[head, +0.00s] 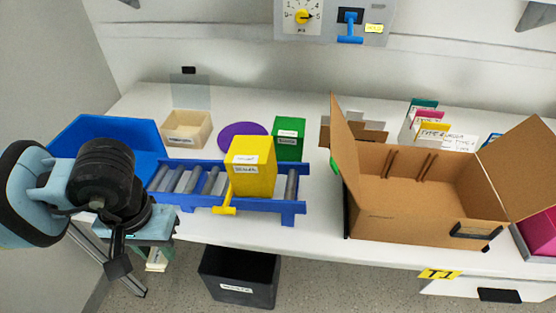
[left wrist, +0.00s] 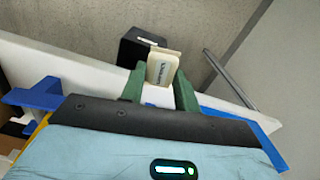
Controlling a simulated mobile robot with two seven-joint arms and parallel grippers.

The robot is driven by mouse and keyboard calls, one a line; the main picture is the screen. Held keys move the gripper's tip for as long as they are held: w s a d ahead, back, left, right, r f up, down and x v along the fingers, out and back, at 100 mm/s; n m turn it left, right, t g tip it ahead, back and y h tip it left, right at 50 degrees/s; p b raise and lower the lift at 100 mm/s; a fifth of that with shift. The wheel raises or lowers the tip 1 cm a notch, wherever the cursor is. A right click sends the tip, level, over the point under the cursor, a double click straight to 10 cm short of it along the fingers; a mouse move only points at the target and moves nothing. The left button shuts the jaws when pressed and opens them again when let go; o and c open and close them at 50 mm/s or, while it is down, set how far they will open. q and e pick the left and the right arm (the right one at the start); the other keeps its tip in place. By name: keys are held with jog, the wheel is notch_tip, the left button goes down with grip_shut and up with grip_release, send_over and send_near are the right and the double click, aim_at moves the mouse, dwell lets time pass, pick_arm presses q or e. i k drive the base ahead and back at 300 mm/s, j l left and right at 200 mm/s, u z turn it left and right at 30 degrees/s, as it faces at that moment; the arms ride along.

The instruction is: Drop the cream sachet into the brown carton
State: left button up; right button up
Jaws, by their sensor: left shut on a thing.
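The cream sachet (left wrist: 158,70) is pinched between the green fingers of my left gripper (left wrist: 158,86) in the left wrist view. It has dark print on its face. In the head view the left gripper (head: 157,252) is low at the left, in front of the table's edge, and a small part of the sachet (head: 156,266) shows below it. The brown carton (head: 385,223) stands on the table at the right, well apart from the gripper. Its top is open with flaps spread, and the visible part of its inside looks empty. My right gripper is not in view.
A blue roller conveyor (head: 290,207) carrying a yellow box (head: 252,168) lies between gripper and carton. A blue bin (head: 105,135), wooden tray (head: 187,129), purple disc (head: 242,137) and green box (head: 290,138) stand behind. A black bin (head: 240,275) is on the floor.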

aim_at(404, 200)
jog(key=k, duration=0.5)
jog(key=z, duration=0.95)
jog(key=j+z, duration=0.1)
jog(key=z, duration=0.2)
jog(key=i+j, duration=0.1)
jog(key=j, duration=0.2)
jog(key=i+j, duration=0.1)
jog(key=j, duration=0.2)
jog(key=i+j, duration=0.1)
jog(key=j, duration=0.15)
jog(key=i, duration=0.5)
jog(key=k, duration=0.5)
jog(key=l+z, duration=0.05)
